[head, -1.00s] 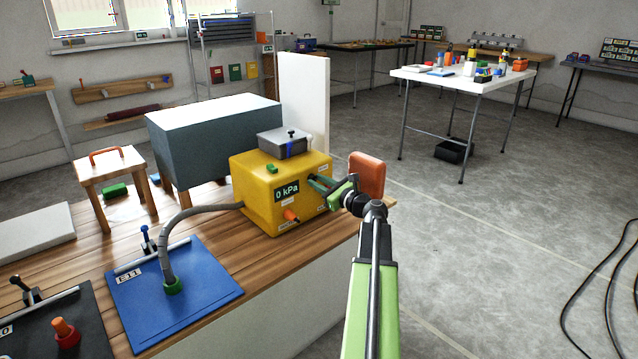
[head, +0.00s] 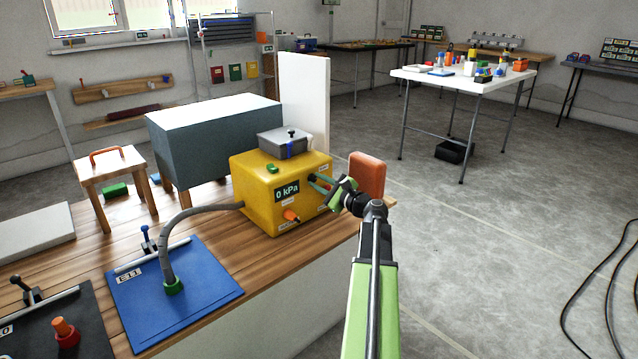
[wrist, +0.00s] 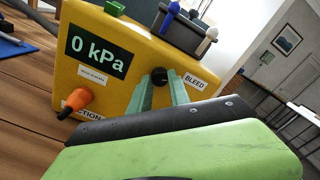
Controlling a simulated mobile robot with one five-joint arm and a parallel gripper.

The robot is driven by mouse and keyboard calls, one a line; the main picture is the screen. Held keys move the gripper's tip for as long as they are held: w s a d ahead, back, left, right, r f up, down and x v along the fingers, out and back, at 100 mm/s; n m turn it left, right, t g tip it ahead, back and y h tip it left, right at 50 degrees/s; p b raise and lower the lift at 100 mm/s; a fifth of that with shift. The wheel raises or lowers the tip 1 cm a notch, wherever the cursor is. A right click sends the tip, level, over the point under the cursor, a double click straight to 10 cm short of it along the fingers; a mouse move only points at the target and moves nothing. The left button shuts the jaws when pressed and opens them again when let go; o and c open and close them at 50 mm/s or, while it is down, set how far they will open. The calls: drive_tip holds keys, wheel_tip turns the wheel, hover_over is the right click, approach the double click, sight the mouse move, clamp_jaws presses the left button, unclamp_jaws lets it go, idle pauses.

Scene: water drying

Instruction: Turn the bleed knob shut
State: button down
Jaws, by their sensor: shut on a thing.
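The yellow pump box (head: 262,205) stands on the wooden bench, and its display reads 0 kPa. The black bleed knob (wrist: 160,77) is on the box face beside the BLEED label in the wrist view. My gripper (wrist: 161,82) has its two green fingers on either side of the knob and is shut on it. In the head view my gripper (head: 318,184) reaches the right side of the box, and the knob is mostly hidden there. The orange suction knob (wrist: 77,99) is lower left on the same face.
A grey tray (head: 284,146) sits on top of the box. A hose runs from the box to a green fitting (head: 174,286) on a blue plate (head: 215,280). An orange block (head: 367,175) is close behind my wrist. Open floor lies to the right.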

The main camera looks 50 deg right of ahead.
drive_tip(key=n, duration=1.2)
drive_tip(key=shift+n, duration=0.3)
idle(0.4)
drive_tip(key=c, duration=1.2)
unclamp_jaws()
drive_tip(key=s+a, duration=0.1)
drive_tip(key=s, duration=1.6)
drive_tip(key=shift+s+a, duration=0.15)
drive_tip(key=shift+s, duration=0.1)
